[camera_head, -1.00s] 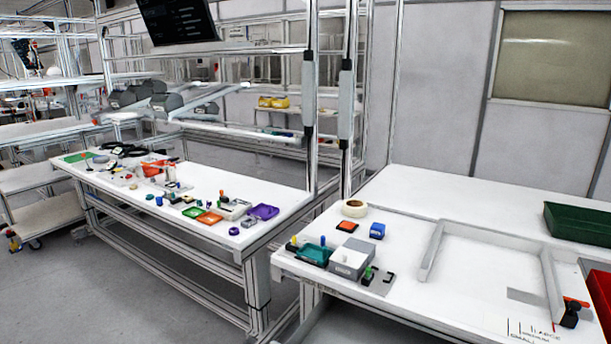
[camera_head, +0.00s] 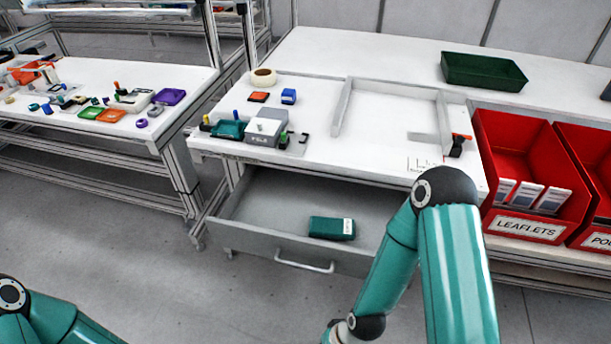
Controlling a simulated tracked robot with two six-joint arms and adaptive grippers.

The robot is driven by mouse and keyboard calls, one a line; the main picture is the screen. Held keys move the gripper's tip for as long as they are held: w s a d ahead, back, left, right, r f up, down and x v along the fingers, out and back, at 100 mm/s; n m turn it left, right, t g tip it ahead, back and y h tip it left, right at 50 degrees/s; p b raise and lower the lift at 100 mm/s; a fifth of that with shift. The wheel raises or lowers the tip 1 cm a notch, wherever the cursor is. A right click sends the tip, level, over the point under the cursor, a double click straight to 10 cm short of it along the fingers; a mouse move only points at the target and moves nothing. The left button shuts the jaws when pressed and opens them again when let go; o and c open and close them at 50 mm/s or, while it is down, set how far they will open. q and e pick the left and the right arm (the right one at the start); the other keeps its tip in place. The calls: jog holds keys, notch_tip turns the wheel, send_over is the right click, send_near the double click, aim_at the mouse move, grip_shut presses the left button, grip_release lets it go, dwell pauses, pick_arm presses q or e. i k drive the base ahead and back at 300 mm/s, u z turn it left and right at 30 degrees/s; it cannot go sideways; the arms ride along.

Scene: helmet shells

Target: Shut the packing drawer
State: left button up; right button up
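The packing drawer (camera_head: 262,241) is pulled out below the white packing table (camera_head: 330,155). It is grey with a metal bar handle (camera_head: 304,266) on its front. A green box with a white label (camera_head: 328,228) lies inside it, and the rest of the visible drawer floor is bare. My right arm comes up from the bottom right and bends down beside the drawer's right end, hiding part of it. Its gripper is below the picture edge. My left arm shows only at the bottom left corner, and its gripper is not visible.
Red bins, one labelled LEAFLETS (camera_head: 525,228), stand right of the table. A dark green tray (camera_head: 484,71) sits at the back. A tape roll (camera_head: 263,77) and a grey box (camera_head: 266,128) are on the table's left. Grey floor in front of the drawer is clear.

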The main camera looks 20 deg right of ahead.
aim_at(267, 214)
jog(key=k, duration=1.25)
jog(key=z, duration=0.6)
jog(key=i, duration=1)
jog(key=u, duration=0.15)
